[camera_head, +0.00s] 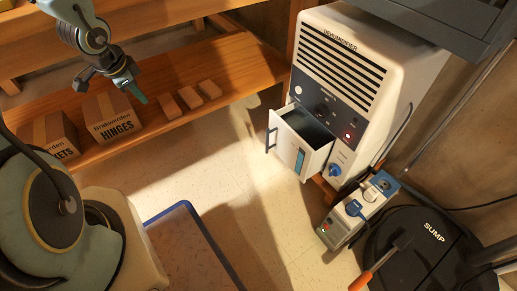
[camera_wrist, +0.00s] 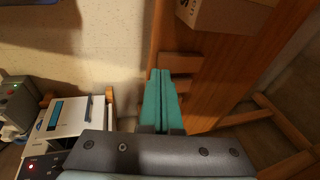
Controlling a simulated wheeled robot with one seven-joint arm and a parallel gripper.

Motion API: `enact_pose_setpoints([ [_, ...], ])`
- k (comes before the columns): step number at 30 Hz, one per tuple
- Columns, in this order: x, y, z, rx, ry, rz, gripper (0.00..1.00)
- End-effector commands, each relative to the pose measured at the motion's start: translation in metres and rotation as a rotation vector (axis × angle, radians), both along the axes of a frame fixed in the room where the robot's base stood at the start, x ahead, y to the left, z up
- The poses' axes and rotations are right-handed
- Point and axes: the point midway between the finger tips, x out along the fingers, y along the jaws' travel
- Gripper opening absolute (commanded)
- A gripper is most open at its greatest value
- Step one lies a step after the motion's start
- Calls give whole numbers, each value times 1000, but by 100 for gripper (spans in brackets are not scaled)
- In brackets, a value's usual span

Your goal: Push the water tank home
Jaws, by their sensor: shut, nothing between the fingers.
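The white water tank (camera_head: 301,149) sticks out of the front of the dehumidifier (camera_head: 345,75) in the head view, like an open drawer. It has a dark handle and a blue level window on its front. A red light shows on the dehumidifier's dark panel. In the wrist view the tank (camera_wrist: 72,118) is at the lower left. My gripper (camera_head: 139,98) is at the upper left in the head view, well apart from the tank, over the wooden shelf. Its teal fingers are together in the wrist view (camera_wrist: 161,88), with nothing between them.
A low wooden shelf (camera_head: 180,120) holds a HINGES box (camera_head: 113,117), another carton and several small wooden blocks. A grey pump unit (camera_head: 350,212), a black SUMP lid (camera_head: 420,250) and an orange-handled tool (camera_head: 375,270) are at lower right. Floor before the tank is clear.

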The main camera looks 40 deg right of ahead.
Motion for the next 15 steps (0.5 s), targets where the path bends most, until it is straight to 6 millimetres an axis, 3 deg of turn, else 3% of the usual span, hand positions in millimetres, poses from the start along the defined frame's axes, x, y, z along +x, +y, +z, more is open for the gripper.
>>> enact_pose_setpoints([
  [1, -9, -30, -28, -14, 0, -180, 0],
  [6, -64, -116, -82, -131, -10, -775, 0],
  [9, -103, -144, -104, -213, -3, -1026, 0],
  [12, -133, -159, -117, -279, 3, -1190, 0],
  [15, -150, -166, -124, -318, 8, -1276, 0],
])
